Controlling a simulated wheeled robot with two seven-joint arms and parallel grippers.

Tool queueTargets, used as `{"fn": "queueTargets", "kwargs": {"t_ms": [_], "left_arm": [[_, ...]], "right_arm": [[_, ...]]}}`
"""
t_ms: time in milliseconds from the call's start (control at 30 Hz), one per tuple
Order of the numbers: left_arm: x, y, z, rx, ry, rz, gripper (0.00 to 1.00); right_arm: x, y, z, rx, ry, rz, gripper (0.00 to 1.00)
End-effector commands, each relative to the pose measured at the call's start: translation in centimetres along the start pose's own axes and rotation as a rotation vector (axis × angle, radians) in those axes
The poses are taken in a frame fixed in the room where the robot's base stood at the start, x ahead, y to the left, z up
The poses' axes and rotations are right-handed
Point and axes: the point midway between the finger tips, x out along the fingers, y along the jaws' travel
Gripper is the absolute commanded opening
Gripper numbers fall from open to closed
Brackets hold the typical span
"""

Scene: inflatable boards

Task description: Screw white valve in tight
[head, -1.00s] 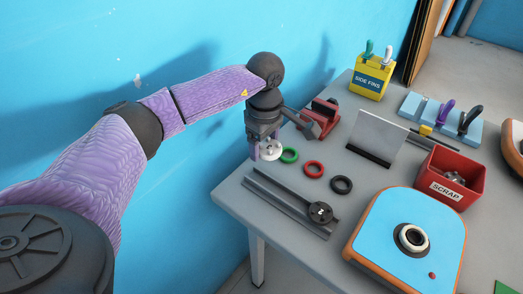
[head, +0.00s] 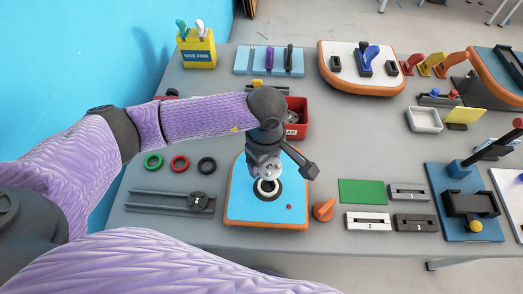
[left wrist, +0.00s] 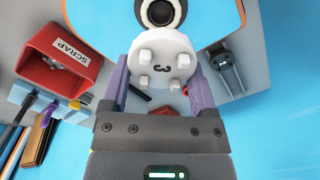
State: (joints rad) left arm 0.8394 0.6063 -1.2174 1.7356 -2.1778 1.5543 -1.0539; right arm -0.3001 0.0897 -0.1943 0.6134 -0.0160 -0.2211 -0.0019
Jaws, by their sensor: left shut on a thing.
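My left gripper (head: 266,168) is shut on the white valve (head: 273,170) above the near blue board with an orange edge (head: 240,205). The board's round socket (head: 268,188), a cream ring with a black surround, lies just below the valve. In the left wrist view the valve (left wrist: 150,44) is a white disc with several pegs, between the purple fingers of the gripper (left wrist: 160,75). The socket (left wrist: 160,12) shows beyond it, partly cut off. I cannot tell whether the valve touches the socket. My right gripper is not in view.
Green (head: 153,161), red (head: 180,163) and black (head: 207,165) rings lie left of the board. A grey rail (head: 160,203) is nearer. The red scrap bin (head: 298,110) stands behind the gripper. An orange knob (head: 324,209) sits right of the board.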

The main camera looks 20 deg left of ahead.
Motion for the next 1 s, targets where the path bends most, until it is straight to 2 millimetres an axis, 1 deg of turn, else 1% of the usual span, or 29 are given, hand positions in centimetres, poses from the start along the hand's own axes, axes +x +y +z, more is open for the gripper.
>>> {"fn": "queueTargets", "kwargs": {"t_ms": [167, 267, 600, 700, 1000], "left_arm": [[0.1, 0.1, -0.1, -0.003, 0.001, 0.002, 0.18], [0.8, 0.1, -0.1, -0.004, 0.0, 0.001, 0.18], [5.1, 0.0, -0.1, -0.005, -0.001, 0.0, 0.18], [5.8, 0.0, -0.1, -0.006, -0.001, 0.0, 0.18], [5.7, 0.0, -0.1, -0.006, 0.0, 0.001, 0.18]], "right_arm": [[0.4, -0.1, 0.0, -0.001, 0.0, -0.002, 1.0], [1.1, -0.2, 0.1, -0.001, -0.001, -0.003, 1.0], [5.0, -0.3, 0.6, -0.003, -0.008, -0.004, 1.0], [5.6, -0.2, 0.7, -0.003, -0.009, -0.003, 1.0], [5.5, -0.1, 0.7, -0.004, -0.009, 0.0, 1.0]]}}
